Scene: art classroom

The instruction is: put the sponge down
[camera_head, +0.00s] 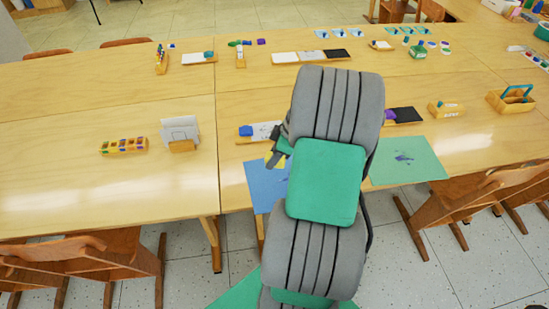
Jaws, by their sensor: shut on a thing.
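My gripper (277,153) shows only in part, at the left side of my arm, over the near edge area of the right-hand table. My arm hides most of the gripper and part of the sheet.
A tray with a blue block (246,131) is just behind the gripper. A green sheet (408,160) lies to the right. A paint box (124,146) and a card holder (183,146) stand on the left table (60,185). Chairs (85,262) line the near side.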

